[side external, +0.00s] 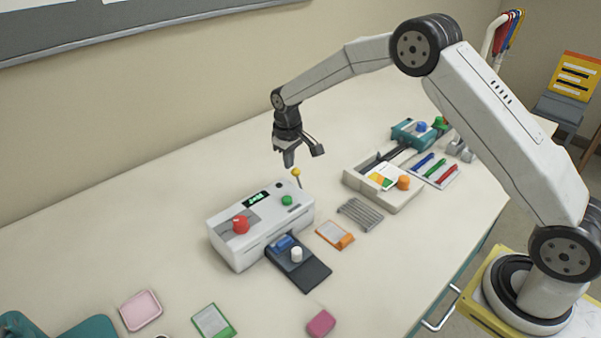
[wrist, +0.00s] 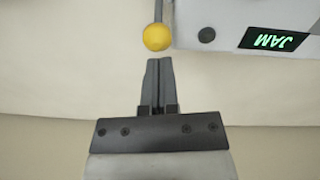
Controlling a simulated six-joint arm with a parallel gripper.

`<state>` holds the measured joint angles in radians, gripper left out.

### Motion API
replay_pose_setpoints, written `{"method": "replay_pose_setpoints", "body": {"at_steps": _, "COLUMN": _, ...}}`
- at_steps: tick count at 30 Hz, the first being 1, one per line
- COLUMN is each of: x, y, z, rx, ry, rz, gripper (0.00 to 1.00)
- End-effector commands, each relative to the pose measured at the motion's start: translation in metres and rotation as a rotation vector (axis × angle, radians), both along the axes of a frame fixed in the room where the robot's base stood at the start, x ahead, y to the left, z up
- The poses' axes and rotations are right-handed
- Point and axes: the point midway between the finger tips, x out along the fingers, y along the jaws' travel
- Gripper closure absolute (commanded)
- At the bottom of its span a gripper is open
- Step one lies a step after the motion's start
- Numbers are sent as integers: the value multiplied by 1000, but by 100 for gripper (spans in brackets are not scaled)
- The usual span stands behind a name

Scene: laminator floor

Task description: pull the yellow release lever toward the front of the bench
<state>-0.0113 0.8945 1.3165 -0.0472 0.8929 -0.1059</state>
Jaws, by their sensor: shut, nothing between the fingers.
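The yellow release lever (side external: 296,172) has a round yellow knob on a thin grey rod. It stands at the back right end of the white laminator (side external: 262,228). In the wrist view the yellow knob (wrist: 157,37) lies just beyond my fingertips, with a small gap in the picture. My gripper (side external: 288,163) hangs above the bench near the knob, pointing down. In the wrist view the fingers (wrist: 159,62) are together with nothing between them. The laminator's display (wrist: 272,40) reads JAM in green.
The laminator carries a red knob (side external: 241,225) and a green button (side external: 287,200). A dark tray (side external: 312,272) with a white knob extends from its front. An orange-edged packet (side external: 335,235), a wire rack (side external: 360,214) and a beige box (side external: 404,195) stand to the right. The bench behind the laminator is clear.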

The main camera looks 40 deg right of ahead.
Motion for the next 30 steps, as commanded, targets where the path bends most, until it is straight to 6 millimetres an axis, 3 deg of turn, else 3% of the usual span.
{"method": "replay_pose_setpoints", "body": {"at_steps": 30, "x": -10, "y": 0, "z": 5, "rx": -1, "ry": -105, "rz": 0, "gripper": 100}}
